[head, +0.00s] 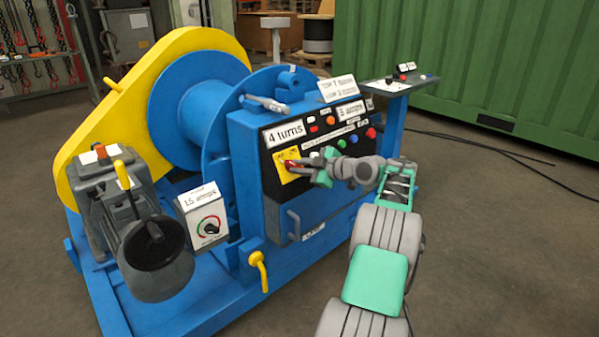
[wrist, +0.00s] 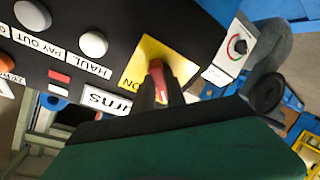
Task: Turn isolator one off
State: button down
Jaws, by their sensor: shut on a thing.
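The isolator is a red handle (wrist: 158,72) on a yellow plate (wrist: 147,57) at the left of the black control panel; the wrist view shows "ON" on the plate. In the head view the yellow plate (head: 287,172) shows beside the gripper, with the red handle (head: 290,163) on it. My gripper (head: 300,165) reaches in from the right. In the wrist view its dark fingers (wrist: 160,88) are shut around the red handle. The fingers hide part of the handle, and its exact angle is hard to tell.
The panel carries a "4 turns" label (head: 285,133) and several buttons, including a green one (head: 341,143) and a red one (head: 371,133). A grey box with a dial (head: 207,222) stands left of the panel. A yellow lever (head: 260,270) sticks out low in front.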

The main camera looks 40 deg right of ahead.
dwell(0.4)
jog(key=c, duration=1.4)
grip_release()
jog(key=shift+o, duration=0.2)
jog(key=shift+s, duration=0.1)
jog(key=p+v, duration=0.2)
jog(key=v, duration=0.5)
jog(key=shift+s, duration=0.3)
jog(key=shift+r, duration=0.15)
